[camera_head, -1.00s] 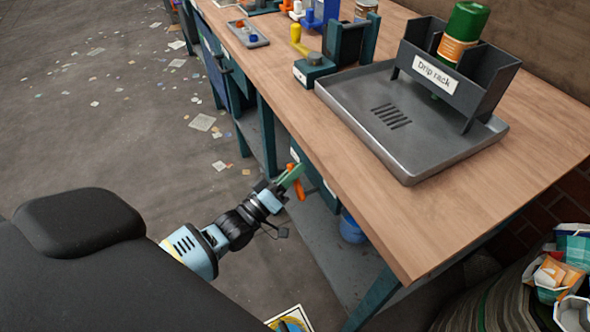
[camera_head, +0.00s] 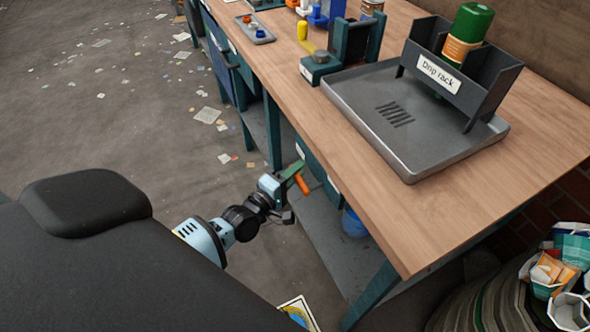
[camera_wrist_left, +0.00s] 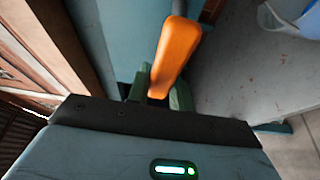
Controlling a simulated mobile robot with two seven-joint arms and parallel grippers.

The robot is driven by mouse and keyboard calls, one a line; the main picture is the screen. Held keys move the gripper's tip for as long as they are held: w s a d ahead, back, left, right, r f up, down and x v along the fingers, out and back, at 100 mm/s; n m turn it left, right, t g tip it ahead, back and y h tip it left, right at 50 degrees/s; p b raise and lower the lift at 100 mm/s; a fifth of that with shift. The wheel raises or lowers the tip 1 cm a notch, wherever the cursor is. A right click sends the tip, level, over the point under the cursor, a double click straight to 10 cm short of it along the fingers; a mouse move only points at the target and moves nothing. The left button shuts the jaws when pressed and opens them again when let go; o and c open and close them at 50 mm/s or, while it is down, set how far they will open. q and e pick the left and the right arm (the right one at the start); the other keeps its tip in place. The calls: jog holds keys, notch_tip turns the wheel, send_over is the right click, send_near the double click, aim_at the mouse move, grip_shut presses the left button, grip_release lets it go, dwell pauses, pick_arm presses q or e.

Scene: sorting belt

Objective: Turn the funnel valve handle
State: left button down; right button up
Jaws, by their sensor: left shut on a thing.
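My left gripper (camera_head: 293,172) is beside the bench's long side, below the worktop. Its green fingers are shut on an orange handle (camera_head: 304,185). In the left wrist view the gripper (camera_wrist_left: 160,88) has one green finger on each side of the near end of the orange handle (camera_wrist_left: 176,52). I see no funnel body that I can make out. My right gripper is not in view.
The wooden worktop (camera_head: 440,215) overhangs close to my left gripper. On it are a grey drip tray (camera_head: 345,110), a drip rack (camera_head: 430,70) with a green bottle (camera_head: 473,22), and a vise (camera_head: 352,38). A blue bucket (camera_head: 353,222) stands below. The floor (camera_head: 130,130) is open at left.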

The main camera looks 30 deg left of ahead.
pick_arm(q)
jog(key=shift+f+n, duration=0.25)
jog(key=shift+n, duration=0.05)
jog(key=c, duration=1.2)
grip_release()
jog(key=shift+r, duration=0.1)
jog(key=shift+c, duration=0.2)
jog(key=s+a, duration=0.1)
jog(key=s, duration=0.7)
jog(key=shift+w, duration=0.1)
